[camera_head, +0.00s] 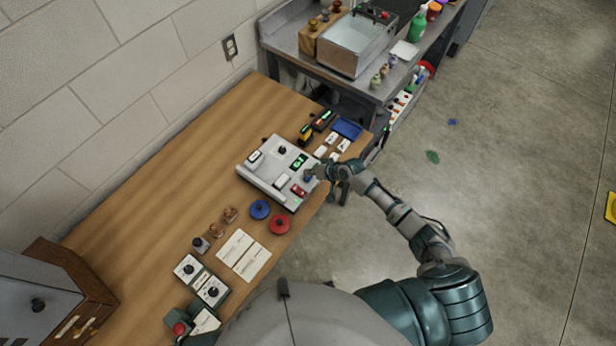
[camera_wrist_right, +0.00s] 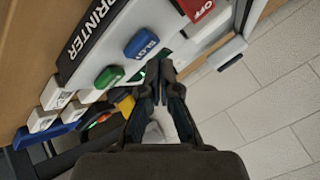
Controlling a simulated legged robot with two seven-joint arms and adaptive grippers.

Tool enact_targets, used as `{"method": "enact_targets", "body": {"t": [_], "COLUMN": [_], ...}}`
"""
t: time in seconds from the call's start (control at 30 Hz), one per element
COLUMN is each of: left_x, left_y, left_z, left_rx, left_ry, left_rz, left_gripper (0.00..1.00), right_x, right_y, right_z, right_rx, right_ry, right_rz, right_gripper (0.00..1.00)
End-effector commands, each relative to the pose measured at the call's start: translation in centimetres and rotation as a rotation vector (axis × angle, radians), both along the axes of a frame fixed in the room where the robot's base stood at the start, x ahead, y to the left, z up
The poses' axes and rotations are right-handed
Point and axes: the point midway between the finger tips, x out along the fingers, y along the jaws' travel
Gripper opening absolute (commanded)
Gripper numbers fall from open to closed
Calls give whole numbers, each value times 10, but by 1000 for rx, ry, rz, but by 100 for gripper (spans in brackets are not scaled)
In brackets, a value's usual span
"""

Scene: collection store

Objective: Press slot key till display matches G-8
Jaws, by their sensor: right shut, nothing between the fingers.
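The grey printer panel (camera_head: 262,178) lies on the wooden table. In the wrist view its side reads "PRINTER" (camera_wrist_right: 88,30). A blue key (camera_wrist_right: 141,43) with white lettering, hard to read, sits on it, between a green key (camera_wrist_right: 110,77) and a red OFF key (camera_wrist_right: 195,8). A small dark green display (camera_head: 299,161) shows on the panel in the head view; its characters are too small to read. My right gripper (camera_head: 314,172) is shut and empty at the panel's right edge. Its fingertips (camera_wrist_right: 158,68) are close beside the blue key; contact cannot be told.
Blue (camera_head: 260,209) and red (camera_head: 280,224) round pieces lie in front of the panel, near white cards (camera_head: 243,256). A blue tray (camera_head: 347,128) and small white blocks lie behind it.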

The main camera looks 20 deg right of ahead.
Motion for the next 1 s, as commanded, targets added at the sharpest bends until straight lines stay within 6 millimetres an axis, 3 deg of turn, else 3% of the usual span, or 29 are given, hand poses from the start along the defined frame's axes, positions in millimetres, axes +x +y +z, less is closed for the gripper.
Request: {"method": "enact_targets", "body": {"t": [1.0], "left_x": [-1], "left_y": [0], "left_z": [-5], "left_rx": [0], "left_ry": [1], "left_rz": [-1], "left_gripper": [56], "right_x": [-1], "right_y": [0], "right_z": [-10], "right_rx": [0], "right_ry": [0], "right_rz": [0], "right_gripper": [0]}}
